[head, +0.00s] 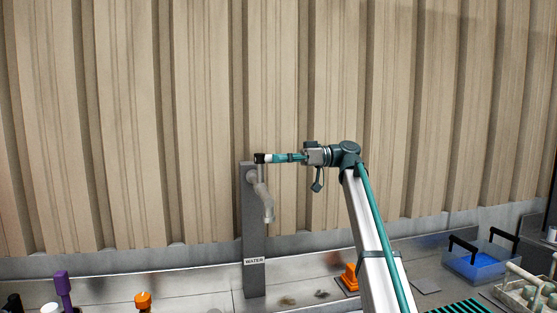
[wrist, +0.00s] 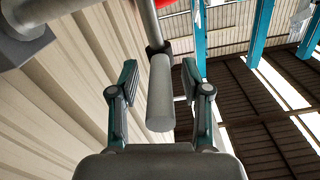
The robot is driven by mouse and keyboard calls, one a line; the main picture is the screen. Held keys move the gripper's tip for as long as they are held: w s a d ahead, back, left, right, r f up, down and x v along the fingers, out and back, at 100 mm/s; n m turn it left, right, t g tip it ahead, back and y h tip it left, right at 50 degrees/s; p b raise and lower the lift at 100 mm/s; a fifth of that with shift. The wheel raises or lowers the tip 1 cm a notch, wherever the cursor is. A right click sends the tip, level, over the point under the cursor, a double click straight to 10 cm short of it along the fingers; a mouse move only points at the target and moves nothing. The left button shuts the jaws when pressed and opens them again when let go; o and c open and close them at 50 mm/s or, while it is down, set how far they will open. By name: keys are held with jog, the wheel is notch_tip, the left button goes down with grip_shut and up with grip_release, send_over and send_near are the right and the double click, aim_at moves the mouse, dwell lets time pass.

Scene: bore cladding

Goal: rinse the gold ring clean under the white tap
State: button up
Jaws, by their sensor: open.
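The tap's pale spout (head: 263,201) curves down from a grey post (head: 253,225) labelled WATER. My gripper (head: 280,157) is beside the top of the post, pointing left. In the wrist view my gripper (wrist: 160,82) is open, its fingers on either side of a pale grey cylinder (wrist: 161,100) with a dark collar on a rod, apparently the tap's handle. Gaps show between the cylinder and both fingers. The handle's dark end (head: 260,158) shows in the head view. No water stream is visible. I cannot make out the gold ring in either view.
A steel counter (head: 195,285) runs along the ribbed wall (head: 210,120). Orange (head: 143,301) and purple (head: 63,288) tools stand at left, an orange item (head: 350,277) behind my arm. A blue bin (head: 480,262) and a crate (head: 520,297) are at right. Dark smudges mark the counter.

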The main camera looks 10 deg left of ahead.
jog(key=v, duration=1.2)
